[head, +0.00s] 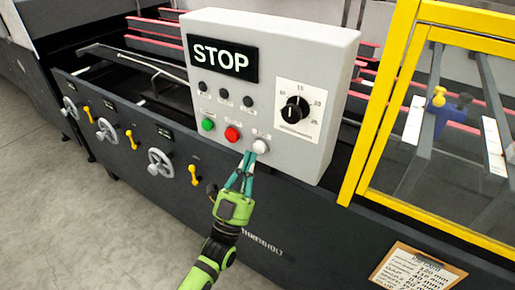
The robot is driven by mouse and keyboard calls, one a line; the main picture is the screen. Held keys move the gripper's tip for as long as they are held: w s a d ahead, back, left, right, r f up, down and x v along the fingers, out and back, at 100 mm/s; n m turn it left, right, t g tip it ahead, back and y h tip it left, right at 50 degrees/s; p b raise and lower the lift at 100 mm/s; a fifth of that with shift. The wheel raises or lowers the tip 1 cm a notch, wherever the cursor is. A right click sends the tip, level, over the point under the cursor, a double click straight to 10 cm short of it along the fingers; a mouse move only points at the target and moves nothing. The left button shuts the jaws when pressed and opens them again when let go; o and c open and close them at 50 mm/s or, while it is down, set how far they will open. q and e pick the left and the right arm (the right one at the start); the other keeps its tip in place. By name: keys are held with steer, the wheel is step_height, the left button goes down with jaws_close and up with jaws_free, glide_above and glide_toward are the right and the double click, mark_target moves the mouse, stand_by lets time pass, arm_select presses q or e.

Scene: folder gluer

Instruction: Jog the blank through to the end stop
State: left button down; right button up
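The grey control box (304,47) of the folder gluer stands in the middle of the head view. Its display (223,59) reads STOP. Along its lower edge are a green button (208,124), a red button (232,133) and a white button (260,146). My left gripper (249,155) has its teal fingers drawn together, with the tips just below and left of the white button; I cannot tell whether they touch it. No blank and no end stop can be made out. My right gripper is out of view.
A dial (294,109) sits on the box's right side. A yellow-framed guard (380,100) with clear panels covers the machine at right. Handwheels (160,161) and yellow levers (194,174) line the dark side panel. A clipboard (418,270) is at lower right. Floor is clear at left.

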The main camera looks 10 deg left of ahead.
arm_select(q)
steer(key=shift+w, duration=0.1)
stand_by(0.3)
steer(key=shift+w+d, duration=0.15)
steer(key=shift+w, duration=0.2)
